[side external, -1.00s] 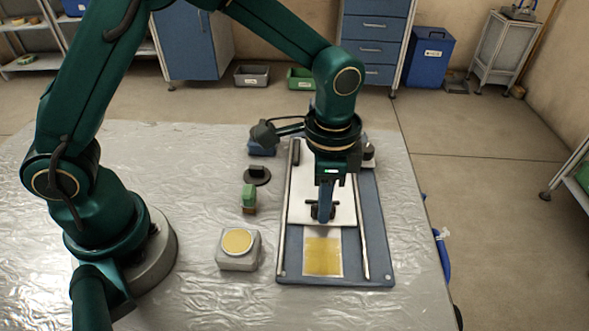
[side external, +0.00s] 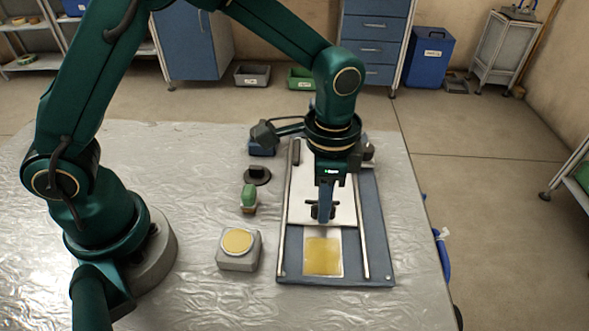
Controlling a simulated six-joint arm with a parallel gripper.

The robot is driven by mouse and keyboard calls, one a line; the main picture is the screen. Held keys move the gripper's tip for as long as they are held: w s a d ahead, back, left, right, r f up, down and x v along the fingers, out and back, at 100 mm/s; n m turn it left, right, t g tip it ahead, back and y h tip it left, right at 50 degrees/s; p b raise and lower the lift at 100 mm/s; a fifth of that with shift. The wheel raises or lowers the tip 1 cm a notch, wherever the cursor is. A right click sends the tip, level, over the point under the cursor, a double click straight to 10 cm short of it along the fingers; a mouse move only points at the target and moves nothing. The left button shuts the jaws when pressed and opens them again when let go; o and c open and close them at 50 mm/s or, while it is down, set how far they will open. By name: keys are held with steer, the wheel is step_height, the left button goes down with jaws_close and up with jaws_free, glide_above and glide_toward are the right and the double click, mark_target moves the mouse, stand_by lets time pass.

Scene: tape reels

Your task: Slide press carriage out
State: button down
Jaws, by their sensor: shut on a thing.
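The press carriage (side external: 340,212) is a white plate lying between two rails on a blue base (side external: 384,268). It covers the middle and back of the base. My gripper (side external: 323,211) points down over the carriage and is shut on its dark handle (side external: 314,210), near the plate's front edge. My wrist hides the rear of the carriage. A yellow square on a pale sheet (side external: 323,256) lies uncovered on the base in front of the carriage.
A grey block with a round yellow top (side external: 238,249) stands left of the base. A green-topped item (side external: 249,198), a dark round stand (side external: 257,175) and a blue item (side external: 262,148) line the base's left side. The foil-covered table (side external: 190,300) is clear at the front.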

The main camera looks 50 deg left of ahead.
steer(key=s+d, duration=0.5)
steer(key=shift+s+d, duration=0.1)
steer(key=shift+d, duration=0.15)
steer(key=c, duration=0.8)
jaws_free()
steer(key=shift+r, duration=2.65)
steer(key=shift+a, duration=0.1)
